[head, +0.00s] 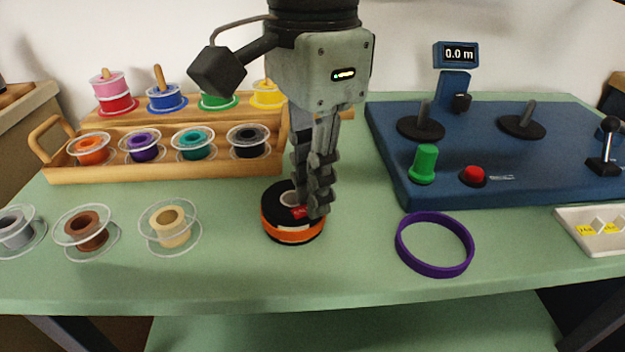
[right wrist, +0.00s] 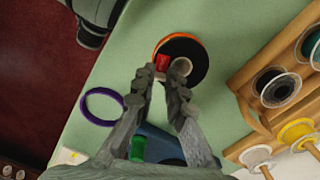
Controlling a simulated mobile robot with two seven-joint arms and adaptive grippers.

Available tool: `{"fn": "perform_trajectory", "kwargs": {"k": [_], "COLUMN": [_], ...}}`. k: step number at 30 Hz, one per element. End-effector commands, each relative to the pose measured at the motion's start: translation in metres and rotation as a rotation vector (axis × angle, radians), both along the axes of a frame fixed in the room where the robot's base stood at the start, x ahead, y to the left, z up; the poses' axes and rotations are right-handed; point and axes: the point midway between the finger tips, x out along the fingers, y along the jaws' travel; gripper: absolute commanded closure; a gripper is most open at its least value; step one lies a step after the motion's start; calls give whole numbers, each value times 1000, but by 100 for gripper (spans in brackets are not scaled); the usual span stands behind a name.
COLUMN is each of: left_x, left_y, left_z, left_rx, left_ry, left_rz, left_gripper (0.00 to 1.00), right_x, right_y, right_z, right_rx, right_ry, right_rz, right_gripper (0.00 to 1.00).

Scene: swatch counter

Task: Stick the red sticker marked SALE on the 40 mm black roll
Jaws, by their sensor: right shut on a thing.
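The black roll (head: 275,208) lies flat on the green counter, with an orange band around its side and a pale core. In the right wrist view the roll (right wrist: 196,72) is just beyond the fingertips. My right gripper (head: 309,208) points down over the roll's top. It is shut on the small red sticker (head: 299,212), which also shows between the fingertips in the right wrist view (right wrist: 162,64). The sticker is over or against the roll's black top; I cannot tell whether it touches. Its print is too small to read.
A purple ring (head: 436,271) lies right of the roll. A white tray (head: 598,246) with yellow labels is at the far right. A blue machine (head: 490,140) stands behind. A wooden rack (head: 170,170) of spools is back left, with loose spools in front, including a cream one (head: 168,222).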

Motion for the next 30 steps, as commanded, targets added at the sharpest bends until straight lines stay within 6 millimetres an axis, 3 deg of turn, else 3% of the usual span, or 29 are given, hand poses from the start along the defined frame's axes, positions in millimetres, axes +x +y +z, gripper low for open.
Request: {"fn": "perform_trajectory", "kwargs": {"k": [5,6,11,30], "left_x": [0,0,0,0], "left_y": [0,0,0,0], "left_z": [0,0,0,0], "left_rx": [0,0,0,0], "left_ry": [0,0,0,0], "left_rz": [0,0,0,0], "left_gripper": [71,71,71,71], "right_x": [0,0,0,0], "right_y": [0,0,0,0], "right_z": [-1,-1,-1,1], "right_rx": [-2,-2,-1,0], "right_ry": [2,2,2,0], "right_rz": [1,1,1,0], "right_gripper": [96,83,64,64]}}
